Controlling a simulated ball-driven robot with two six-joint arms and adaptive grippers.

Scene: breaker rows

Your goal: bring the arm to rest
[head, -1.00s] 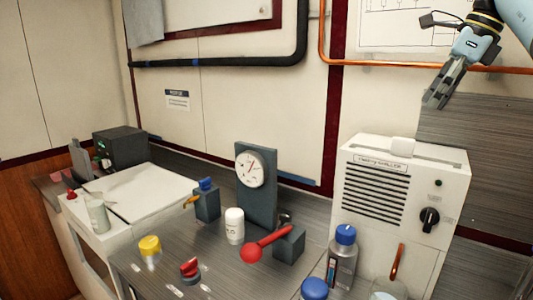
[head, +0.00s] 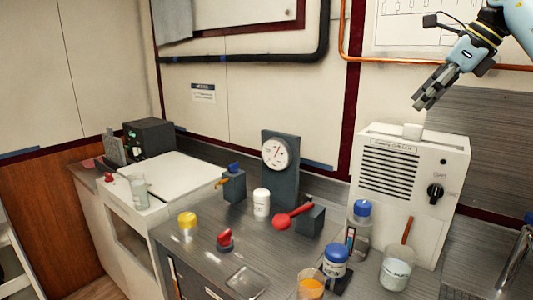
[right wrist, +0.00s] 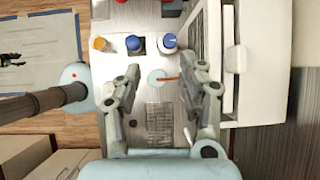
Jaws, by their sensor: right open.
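My right gripper (head: 428,103) is in the upper right of the head view, above the white chiller box (head: 404,185). Its fingers point down and left, and nothing shows between them. In the right wrist view my right gripper (right wrist: 168,88) has its two fingers spread apart, with the bench and several containers below. My left gripper is not in the head view.
The bench (head: 210,240) holds a gauge stand (head: 280,180), a red-handled valve (head: 292,217), a white bottle (head: 261,203), a blue-capped bottle (head: 359,228), a jar (head: 335,258) and a beaker (head: 397,268). A faucet (head: 518,262) stands at right.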

